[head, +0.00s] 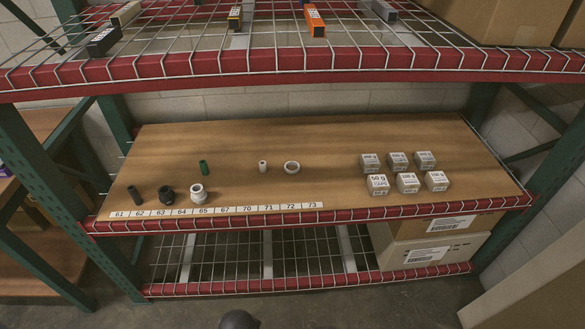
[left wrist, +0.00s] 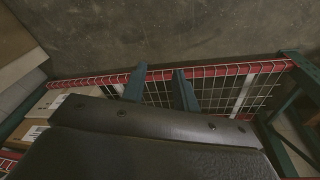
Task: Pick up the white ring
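The white ring (head: 292,172) lies flat on the wooden shelf (head: 330,140) in the head view, near the middle and behind the number strip. It stands apart from the other parts. My left gripper (left wrist: 160,72) shows only in the left wrist view. Its two dark fingers are spread with nothing between them. A wire shelf with a red edge and the floor show behind them. The ring is not visible in the left wrist view. My right gripper is in neither view.
A small white cylinder (head: 263,166) stands left of the ring. Green (head: 203,167), dark (head: 167,195) and white fittings (head: 198,193) stand farther left. Several white-grey boxes (head: 407,182) stand right. A red-edged wire shelf (head: 270,68) hangs above. Bare wood surrounds the ring.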

